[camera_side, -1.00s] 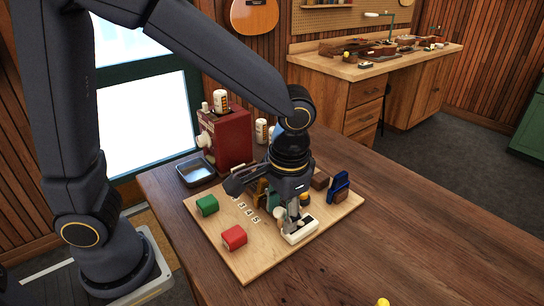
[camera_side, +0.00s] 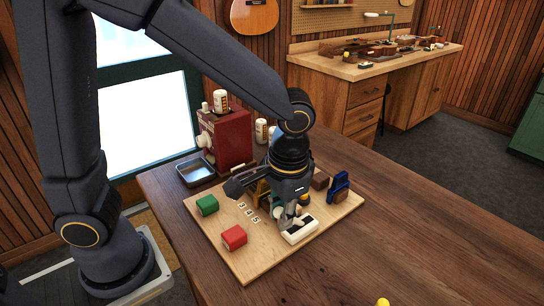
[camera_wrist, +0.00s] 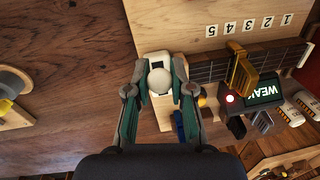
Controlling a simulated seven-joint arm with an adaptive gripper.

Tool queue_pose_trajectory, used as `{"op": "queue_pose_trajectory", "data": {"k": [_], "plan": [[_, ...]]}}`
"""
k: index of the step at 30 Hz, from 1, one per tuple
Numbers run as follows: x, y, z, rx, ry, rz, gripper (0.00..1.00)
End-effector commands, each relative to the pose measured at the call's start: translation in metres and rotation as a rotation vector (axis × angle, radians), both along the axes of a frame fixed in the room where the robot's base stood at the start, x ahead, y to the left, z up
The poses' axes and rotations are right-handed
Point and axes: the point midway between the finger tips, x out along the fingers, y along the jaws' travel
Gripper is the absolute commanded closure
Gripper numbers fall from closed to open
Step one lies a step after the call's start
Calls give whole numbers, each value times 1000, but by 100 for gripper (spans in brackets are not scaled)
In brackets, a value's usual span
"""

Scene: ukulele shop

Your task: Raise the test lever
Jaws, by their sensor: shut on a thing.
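The test lever has a pale base (camera_side: 300,231) near the front edge of the wooden board. Its round cream knob (camera_wrist: 160,81) shows in the wrist view, in front of the base. My gripper (camera_side: 291,214) is low over the board at the lever. In the wrist view its two fingers (camera_wrist: 157,92) lie on either side of the knob and are shut on it. The lever's shaft is hidden, so its exact angle is unclear.
A blue clamp-like piece (camera_side: 338,187) stands at the right. A red machine (camera_side: 226,138) and a metal tray (camera_side: 195,172) are behind. A screen (camera_wrist: 262,92) reads "WEAK".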

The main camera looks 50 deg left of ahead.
Motion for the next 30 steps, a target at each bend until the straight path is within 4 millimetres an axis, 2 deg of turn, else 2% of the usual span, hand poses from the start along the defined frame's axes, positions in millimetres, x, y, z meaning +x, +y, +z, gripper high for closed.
{"op": "queue_pose_trajectory", "data": {"k": [17,30], "plan": [[6,0,3,-1,62,4,100],[34,0,15,-2,414,4,100]]}}
